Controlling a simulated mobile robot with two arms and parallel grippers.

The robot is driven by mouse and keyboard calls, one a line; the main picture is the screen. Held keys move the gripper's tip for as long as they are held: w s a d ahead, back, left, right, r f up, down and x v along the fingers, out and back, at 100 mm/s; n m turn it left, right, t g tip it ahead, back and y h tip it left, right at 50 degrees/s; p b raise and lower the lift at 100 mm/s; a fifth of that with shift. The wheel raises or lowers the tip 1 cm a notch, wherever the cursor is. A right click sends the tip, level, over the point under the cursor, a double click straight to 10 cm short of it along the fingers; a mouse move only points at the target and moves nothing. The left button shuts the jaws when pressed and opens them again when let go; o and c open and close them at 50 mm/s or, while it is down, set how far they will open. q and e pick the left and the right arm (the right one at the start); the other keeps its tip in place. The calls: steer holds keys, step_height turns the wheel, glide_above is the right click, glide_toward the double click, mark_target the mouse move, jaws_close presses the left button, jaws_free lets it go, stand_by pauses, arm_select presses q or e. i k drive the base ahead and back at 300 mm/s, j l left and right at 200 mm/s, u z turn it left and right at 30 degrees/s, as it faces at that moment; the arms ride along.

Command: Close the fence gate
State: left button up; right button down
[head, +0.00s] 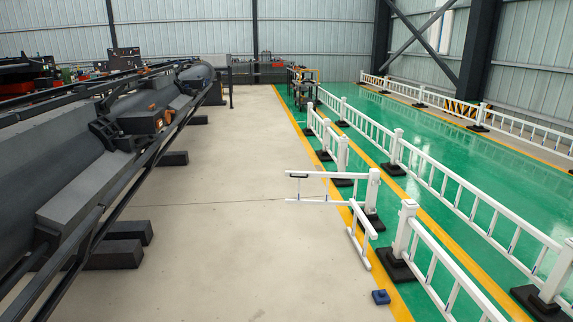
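The white fence gate (325,174) stands swung out over the pale concrete floor, to the left of the fence line. Its rails run left from a white post (373,190) on a black base. A dark handle (299,176) sits on the top rail near the free left end. A short white railing piece (364,222) angles toward me below the gate; I cannot tell how it joins it. A gap lies between the gate's post and the nearer white post (404,228). Neither of my grippers is in view.
White fences (455,200) on black bases run along the green floor (440,150) with yellow lines. A small blue block (381,297) lies on the floor in front. Large dark machinery (75,160) fills the left. The concrete between is clear.

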mark_target(299, 174)
steer(key=i, duration=2.95)
steer(key=i+l+u, duration=0.1)
steer(key=i, duration=1.4)
steer(key=i+l, duration=0.15)
steer(key=i, duration=1.35)
